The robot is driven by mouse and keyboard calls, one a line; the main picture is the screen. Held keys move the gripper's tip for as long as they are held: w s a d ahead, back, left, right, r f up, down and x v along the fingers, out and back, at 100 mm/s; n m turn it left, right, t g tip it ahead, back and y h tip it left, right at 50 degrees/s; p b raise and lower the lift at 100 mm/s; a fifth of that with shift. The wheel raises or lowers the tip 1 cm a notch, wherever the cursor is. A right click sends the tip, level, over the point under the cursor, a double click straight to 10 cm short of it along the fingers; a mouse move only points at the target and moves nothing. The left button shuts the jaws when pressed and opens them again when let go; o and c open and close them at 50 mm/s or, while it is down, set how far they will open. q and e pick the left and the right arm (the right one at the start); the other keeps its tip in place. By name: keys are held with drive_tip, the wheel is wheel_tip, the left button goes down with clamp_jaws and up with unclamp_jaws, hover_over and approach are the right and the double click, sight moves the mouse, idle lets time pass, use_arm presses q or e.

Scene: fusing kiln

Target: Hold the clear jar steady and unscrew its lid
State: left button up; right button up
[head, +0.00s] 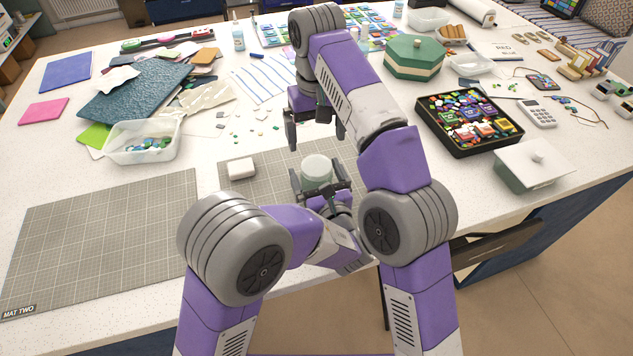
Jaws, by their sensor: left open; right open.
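The clear jar (317,180) with its pale, whitish-green round lid (316,166) stands upright on a grey gridded mat. My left gripper (319,185) is low at the jar, open, with one finger on each side of it. Whether either finger touches the jar cannot be told. My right gripper (314,138) is open and empty. It hangs with its fingers pointing down, higher up and beyond the jar in the picture. Much of the jar's lower body is hidden by my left gripper.
A clear tub (143,143) of glass bits stands further left. A black tray (421,110) of colourful pieces and a white lidded box (534,166) are at right. The mat marked MAT TWO (105,235) is bare.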

sight(316, 165)
use_arm(q)
drive_tip(key=c, duration=1.6)
drive_tip(key=shift+c, duration=1.2)
clamp_jaws()
use_arm(e)
drive_tip(key=shift+m, duration=0.5)
drive_tip(key=m, duration=0.6)
drive_tip(key=shift+f+m, duration=0.25)
drive_tip(key=shift+m, duration=0.15)
drive_tip(key=m, duration=0.3)
drive_tip(key=shift+f+m, duration=0.1)
drive_tip(key=shift+m, duration=0.3)
drive_tip(key=m, duration=0.3)
drive_tip(key=shift+m, duration=0.4)
drive_tip(key=m, duration=0.7)
drive_tip(key=shift+m, duration=0.4)
drive_tip(key=m, duration=0.3)
drive_tip(key=shift+r+m, duration=0.2)
drive_tip(key=shift+m, duration=0.1)
drive_tip(key=m, duration=0.4)
drive_tip(key=shift+r+m, duration=0.1)
drive_tip(key=shift+m, duration=0.2)
drive_tip(key=shift+f, duration=3.9)
